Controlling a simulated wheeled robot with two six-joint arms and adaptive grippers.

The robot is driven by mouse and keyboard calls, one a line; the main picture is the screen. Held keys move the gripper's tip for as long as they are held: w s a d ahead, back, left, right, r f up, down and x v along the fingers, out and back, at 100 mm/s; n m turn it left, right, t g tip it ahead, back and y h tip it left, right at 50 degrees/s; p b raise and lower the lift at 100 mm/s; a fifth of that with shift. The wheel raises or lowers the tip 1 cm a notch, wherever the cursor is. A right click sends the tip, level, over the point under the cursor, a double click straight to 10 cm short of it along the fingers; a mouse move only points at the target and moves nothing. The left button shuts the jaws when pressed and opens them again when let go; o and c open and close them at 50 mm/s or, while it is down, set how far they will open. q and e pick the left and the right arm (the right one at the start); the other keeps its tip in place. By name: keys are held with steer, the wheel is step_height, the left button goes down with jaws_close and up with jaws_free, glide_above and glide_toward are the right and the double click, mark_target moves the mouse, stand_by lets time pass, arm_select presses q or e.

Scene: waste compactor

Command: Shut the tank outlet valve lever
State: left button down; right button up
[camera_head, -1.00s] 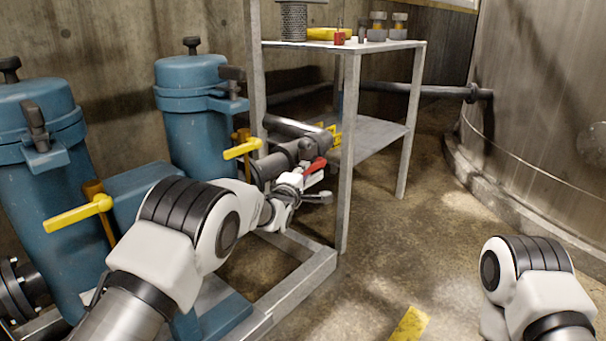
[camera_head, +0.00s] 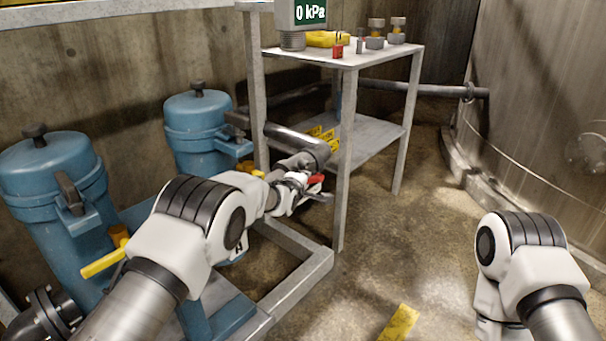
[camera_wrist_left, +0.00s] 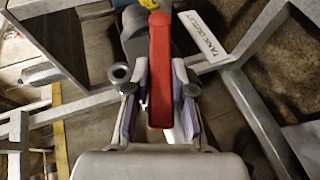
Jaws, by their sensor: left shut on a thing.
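The red valve lever (camera_wrist_left: 160,70) runs up the middle of the left wrist view, long and straight, with its far end near a yellow part. A white "TANK OUTLET" tag (camera_wrist_left: 204,42) is just right of it. My left gripper (camera_wrist_left: 161,92) has one finger on each side of the lever and is shut on it. In the head view the lever (camera_head: 316,179) is a small red patch at my left gripper (camera_head: 298,190), beside the grey pipe (camera_head: 305,142). My arm hides much of the valve body. My right arm shows at the right; its gripper is out of sight.
Blue filter housings (camera_head: 197,125) with yellow handles (camera_head: 100,265) stand at the left. A metal shelf (camera_head: 350,56) with a 0 kPa gauge (camera_head: 308,14) rises behind the valve. A large tank (camera_head: 540,100) is at the right. The floor between is mostly clear.

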arm_select(q)
steer(key=shift+r, duration=0.1)
steer(key=c, duration=1)
jaws_free()
steer(key=v, duration=0.8)
